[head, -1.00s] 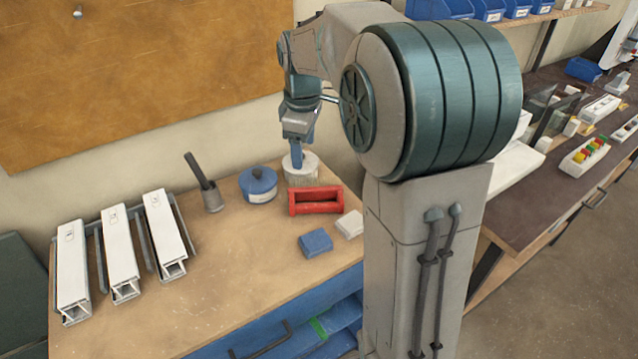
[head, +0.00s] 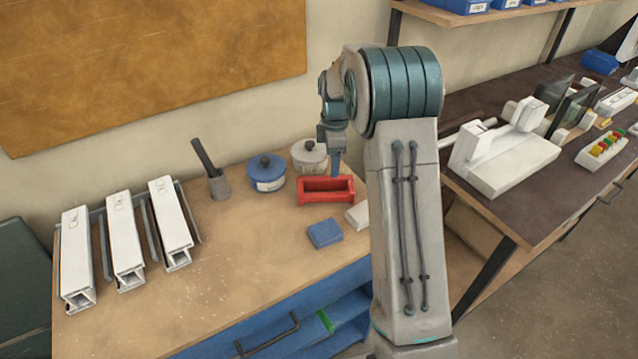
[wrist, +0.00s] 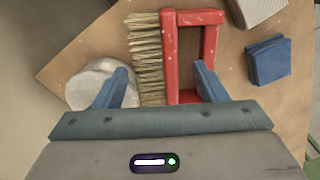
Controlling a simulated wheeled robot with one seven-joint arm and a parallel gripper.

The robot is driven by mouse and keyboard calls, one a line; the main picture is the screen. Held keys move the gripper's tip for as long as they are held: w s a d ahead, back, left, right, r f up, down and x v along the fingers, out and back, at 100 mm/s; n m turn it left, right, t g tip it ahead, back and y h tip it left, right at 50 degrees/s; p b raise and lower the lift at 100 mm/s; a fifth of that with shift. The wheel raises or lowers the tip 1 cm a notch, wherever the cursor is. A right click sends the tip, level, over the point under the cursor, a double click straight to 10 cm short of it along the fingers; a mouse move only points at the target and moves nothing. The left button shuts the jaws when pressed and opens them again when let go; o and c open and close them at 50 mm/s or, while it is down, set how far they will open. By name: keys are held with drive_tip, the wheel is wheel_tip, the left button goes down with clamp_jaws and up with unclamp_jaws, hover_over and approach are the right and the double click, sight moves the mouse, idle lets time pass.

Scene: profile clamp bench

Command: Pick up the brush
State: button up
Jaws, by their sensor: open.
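The brush (head: 325,194) is a red open frame lying on the wooden bench. In the wrist view the brush (wrist: 172,55) shows pale bristles along the left side of its frame. My gripper (head: 336,172) points down at the back edge of the brush in the head view. In the wrist view my gripper (wrist: 161,85) is open and empty, with its blue fingers apart. The left finger overlaps the white pot and the right finger overlaps the frame's right side. The exact height above the brush is unclear.
A white lidded pot (head: 308,157) stands just behind the brush, close to my gripper. A blue pot (head: 266,174) and a grey holder with a dark handle (head: 219,186) stand left. A blue block (head: 325,233) and white block (head: 358,215) lie in front. White profiles (head: 128,250) are farther left.

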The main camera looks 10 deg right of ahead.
drive_tip(key=shift+w+f+p, duration=0.15)
drive_tip(key=shift+f+p, duration=0.5)
drive_tip(key=shift+f, duration=2.35)
drive_tip(key=c, duration=1)
drive_tip(key=shift+r, duration=0.1)
drive_tip(key=shift+r+b, duration=0.15)
drive_tip(key=shift+b, duration=0.15)
drive_tip(key=r, duration=0.2)
drive_tip(key=r+b, duration=0.1)
drive_tip(key=r, duration=0.3)
drive_tip(key=shift+s+d+r, duration=0.15)
drive_tip(key=shift+s+r, duration=0.2)
drive_tip(key=s+d+b, duration=0.1)
drive_tip(key=s+d, duration=0.1)
drive_tip(key=s, duration=0.4)
drive_tip(key=s+d+b, duration=0.1)
drive_tip(key=s+d, duration=0.1)
drive_tip(key=s, duration=0.4)
drive_tip(key=s+d+b, duration=0.2)
drive_tip(key=s, duration=0.4)
drive_tip(key=shift+s, duration=0.15)
